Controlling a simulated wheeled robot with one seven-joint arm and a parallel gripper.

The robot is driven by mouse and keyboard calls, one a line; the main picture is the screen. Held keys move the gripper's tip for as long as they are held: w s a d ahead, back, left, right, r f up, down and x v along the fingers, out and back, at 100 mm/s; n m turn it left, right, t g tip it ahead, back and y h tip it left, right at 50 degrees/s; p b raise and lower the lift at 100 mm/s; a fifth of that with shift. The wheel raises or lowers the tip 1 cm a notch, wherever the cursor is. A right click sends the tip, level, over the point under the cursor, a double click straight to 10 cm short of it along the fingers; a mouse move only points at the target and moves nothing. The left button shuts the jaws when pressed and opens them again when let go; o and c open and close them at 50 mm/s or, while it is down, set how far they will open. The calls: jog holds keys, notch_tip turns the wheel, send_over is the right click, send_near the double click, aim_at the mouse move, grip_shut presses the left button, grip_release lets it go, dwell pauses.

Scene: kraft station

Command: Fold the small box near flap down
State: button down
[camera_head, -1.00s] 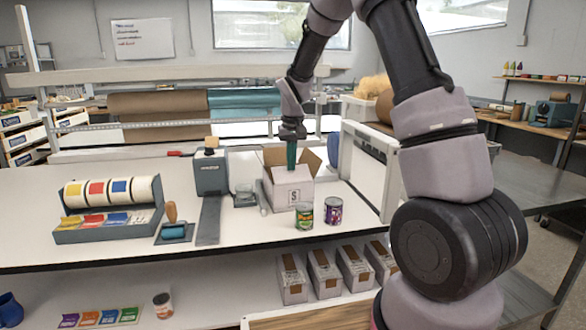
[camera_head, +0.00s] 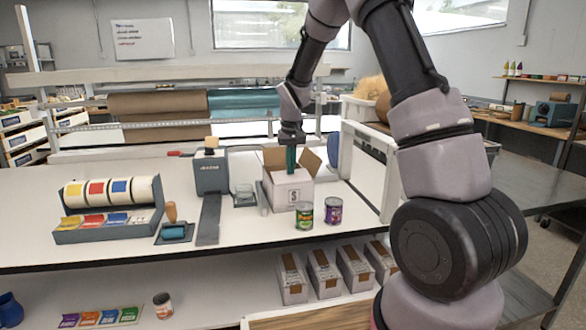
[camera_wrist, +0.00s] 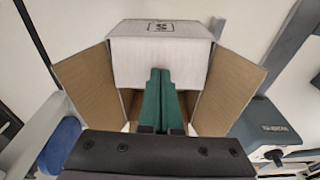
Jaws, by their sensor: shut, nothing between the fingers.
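The small box (camera_head: 281,199) is a white carton with an S label and a brown inside, standing on the table. Whether the fingertips touch the flap is unclear.
A white machine (camera_head: 368,165) stands to the right.

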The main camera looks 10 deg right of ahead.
jog(key=shift+f, duration=0.5)
dwell(0.3)
notch_tip(320, 180, up, 9)
dwell(1.0)
jog(key=s+d+r+m+t+y, duration=0.1)
jog(key=s+d+r, duration=0.1)
jog(key=s+r, duration=0.55)
jog(key=s+d+r+m+t, duration=0.1)
jog(key=s+d+r, duration=0.2)
jog(key=s+r, duration=0.4)
jog(key=s+d+m+t+y, duration=0.1)
jog(key=s+m+t, duration=0.1)
jog(key=s, duration=1.5)
jog(key=shift+d+r+t, duration=0.25)
jog(key=shift+r+t, duration=0.1)
jog(key=shift+t, duration=0.35)
